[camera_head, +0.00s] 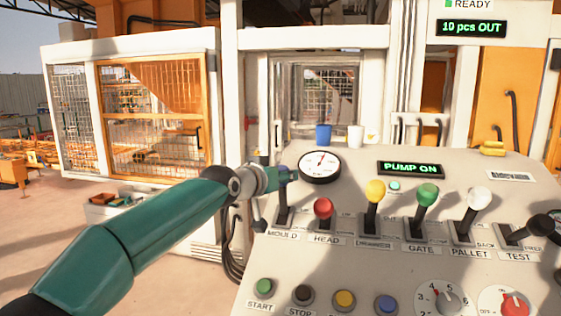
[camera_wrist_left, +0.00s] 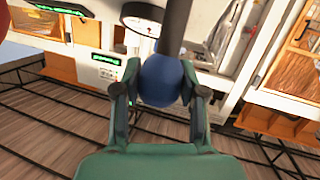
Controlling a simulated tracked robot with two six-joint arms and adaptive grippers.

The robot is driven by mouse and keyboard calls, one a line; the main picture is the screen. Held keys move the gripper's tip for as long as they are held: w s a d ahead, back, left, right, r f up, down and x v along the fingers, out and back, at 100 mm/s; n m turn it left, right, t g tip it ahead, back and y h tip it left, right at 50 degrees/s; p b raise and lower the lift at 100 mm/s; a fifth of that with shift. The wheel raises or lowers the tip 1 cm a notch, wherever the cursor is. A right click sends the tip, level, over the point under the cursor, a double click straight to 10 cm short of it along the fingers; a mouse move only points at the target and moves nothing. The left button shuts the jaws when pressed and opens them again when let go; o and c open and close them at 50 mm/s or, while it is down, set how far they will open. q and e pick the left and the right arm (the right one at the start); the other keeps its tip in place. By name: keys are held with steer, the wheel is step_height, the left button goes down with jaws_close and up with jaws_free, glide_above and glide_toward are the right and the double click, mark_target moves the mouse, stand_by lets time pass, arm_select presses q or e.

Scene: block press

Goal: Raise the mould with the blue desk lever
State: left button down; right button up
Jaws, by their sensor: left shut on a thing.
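The blue mould lever stands at the left end of the lever row on the desk, above the MOULD label (camera_head: 283,233). Its blue knob (camera_wrist_left: 160,82) is between the fingers of my left gripper (camera_wrist_left: 162,90) in the left wrist view, and the gripper is shut on it. In the head view my left gripper (camera_head: 281,176) comes in from the left at the top of the lever and hides most of the knob. The dark lower part of the lever (camera_head: 284,212) shows below it. The mould itself cannot be made out. My right gripper is not in view.
The red head lever (camera_head: 323,208) stands close to the right, then the yellow (camera_head: 375,192), green (camera_head: 427,195) and white (camera_head: 479,198) levers. A round gauge (camera_head: 320,165) sits just behind. The pump display (camera_head: 410,168) reads PUMP ON. Buttons line the desk's front.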

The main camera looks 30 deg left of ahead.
arm_select(q)
steer(key=shift+w+a+r+p, duration=0.2)
steer(key=shift+w+r+p, duration=0.35)
steer(key=shift+p, duration=0.45)
steer(key=shift+x, duration=0.75)
steer(key=shift+s+a, duration=0.1)
steer(key=shift+a, duration=0.05)
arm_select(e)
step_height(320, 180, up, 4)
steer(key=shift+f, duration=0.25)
arm_select(q)
steer(key=c, duration=1)
jaws_free()
steer(key=o, duration=0.4)
steer(key=shift+w+f, duration=0.15)
steer(key=shift+w, duration=0.05)
steer(key=shift+c, duration=0.2)
steer(key=shift+g, duration=0.3)
steer(key=shift+s, duration=0.2)
steer(key=v, duration=1.1)
steer(key=shift+s, duration=0.3)
